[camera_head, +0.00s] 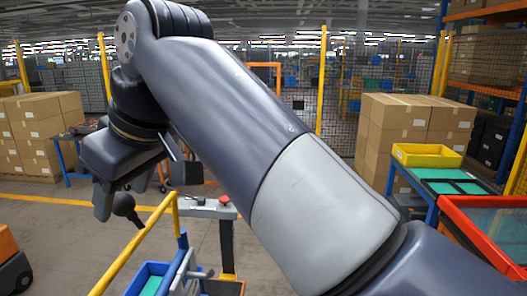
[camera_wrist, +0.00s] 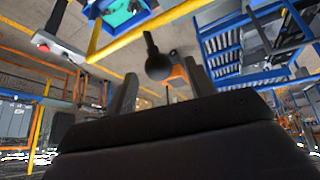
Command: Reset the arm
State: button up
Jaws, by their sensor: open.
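My arm crosses the head view from the lower right to the upper left, then bends down at the left. My gripper (camera_head: 108,208) hangs at the lower left of that view, partly hidden by its own wrist. In the wrist view my gripper (camera_wrist: 160,76) shows two dark fingers spread apart, with nothing held. A black ball knob (camera_wrist: 157,63) on a thin stalk appears between the fingertips. The knob also shows in the head view (camera_head: 123,204), right beside the fingers. I cannot tell whether it touches them.
A yellow rail (camera_head: 138,246) and a blue bin (camera_head: 150,278) stand below the gripper. A post with a red button (camera_head: 225,202) is right of them. Cartons (camera_head: 38,130) stand at the left. A blue bench with a yellow tray (camera_head: 426,155) is at the right.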

jog(key=x, duration=0.3)
jog(key=shift+a+f, duration=0.15)
jog(key=shift+f, duration=0.05)
jog(key=shift+d+r, duration=0.1)
jog(key=shift+d, duration=0.2)
jog(key=shift+a+r, duration=0.1)
jog(key=shift+r, duration=0.1)
